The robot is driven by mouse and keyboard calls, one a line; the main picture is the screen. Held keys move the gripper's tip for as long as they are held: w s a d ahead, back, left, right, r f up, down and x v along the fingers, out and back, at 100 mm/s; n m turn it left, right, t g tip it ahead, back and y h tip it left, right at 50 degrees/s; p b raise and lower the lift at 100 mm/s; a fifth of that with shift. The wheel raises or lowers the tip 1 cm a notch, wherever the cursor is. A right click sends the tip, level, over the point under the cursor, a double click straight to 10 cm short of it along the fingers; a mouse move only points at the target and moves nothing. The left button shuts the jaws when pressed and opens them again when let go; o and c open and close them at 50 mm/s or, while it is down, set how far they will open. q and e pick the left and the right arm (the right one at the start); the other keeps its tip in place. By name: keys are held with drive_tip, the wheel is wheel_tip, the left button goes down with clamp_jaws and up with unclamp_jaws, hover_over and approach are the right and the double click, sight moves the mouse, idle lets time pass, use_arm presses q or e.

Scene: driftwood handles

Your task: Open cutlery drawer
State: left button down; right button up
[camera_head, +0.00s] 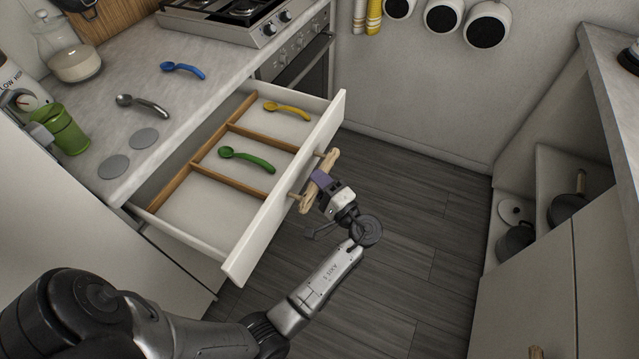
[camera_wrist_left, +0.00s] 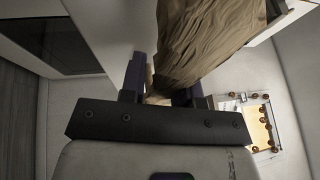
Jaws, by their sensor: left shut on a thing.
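The cutlery drawer (camera_head: 292,205) is pulled out from under the counter, and its inside shows in the head view. Wooden dividers split it into compartments. A green spoon (camera_head: 247,158) lies in the middle compartment and a yellow spoon (camera_head: 287,109) in the far one. The near compartment is empty. The driftwood handle (camera_head: 309,200) is on the drawer's front. My left gripper (camera_head: 321,181) is shut on this handle, which also fills the upper middle of the left wrist view (camera_wrist_left: 205,40). My right gripper is not in view.
On the counter (camera_head: 190,105) lie a blue spoon (camera_head: 183,70) and a grey spoon (camera_head: 143,105), with a green container (camera_head: 66,131) at the left. A stove (camera_head: 240,22) stands behind. Open dark floor (camera_head: 410,220) lies right of the drawer, before an open cabinet with pans (camera_head: 567,208).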

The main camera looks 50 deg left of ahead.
use_arm(q)
drive_tip(key=shift+w+d, duration=0.1)
drive_tip(key=shift+d, duration=0.25)
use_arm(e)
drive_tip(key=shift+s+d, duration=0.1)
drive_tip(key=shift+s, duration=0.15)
use_arm(q)
drive_tip(key=c, duration=0.8)
unclamp_jaws()
drive_tip(key=shift+c, duration=0.2)
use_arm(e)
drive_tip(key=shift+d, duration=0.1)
